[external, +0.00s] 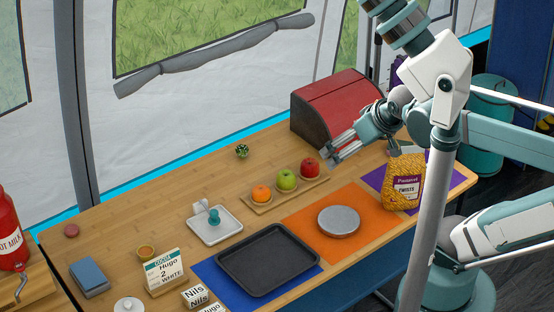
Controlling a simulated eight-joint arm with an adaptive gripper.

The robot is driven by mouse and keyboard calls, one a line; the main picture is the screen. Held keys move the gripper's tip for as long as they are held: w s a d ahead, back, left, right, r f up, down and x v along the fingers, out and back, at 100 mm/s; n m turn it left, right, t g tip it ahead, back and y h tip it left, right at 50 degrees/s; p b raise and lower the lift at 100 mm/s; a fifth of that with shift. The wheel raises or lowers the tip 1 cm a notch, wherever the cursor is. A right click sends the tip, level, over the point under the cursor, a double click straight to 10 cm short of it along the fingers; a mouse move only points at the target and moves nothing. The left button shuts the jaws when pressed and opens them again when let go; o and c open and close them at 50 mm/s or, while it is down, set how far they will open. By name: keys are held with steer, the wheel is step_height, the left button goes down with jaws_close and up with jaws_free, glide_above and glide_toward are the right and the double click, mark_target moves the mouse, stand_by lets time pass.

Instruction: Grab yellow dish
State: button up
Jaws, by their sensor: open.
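A small, round yellow-brown dish (146,253) sits on the wooden table at the left, behind a white printed card. It is the only yellowish dish I can make out, and its inside looks darker. My gripper (337,150) is open in the air over the back right of the table, near the red apple and the red box. It is far to the right of the dish, and no object shows between its fingers.
The printed card (165,272) and name blocks (197,297) stand close to the dish. A blue block (90,277) lies left of it. A white tray (215,238), fruit board (263,209), dark tray (268,287) and pasta bag (405,184) lie rightward. The back left table is mostly clear.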

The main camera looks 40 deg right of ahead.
steer(key=shift+c, duration=0.5)
steer(key=c, duration=1.5)
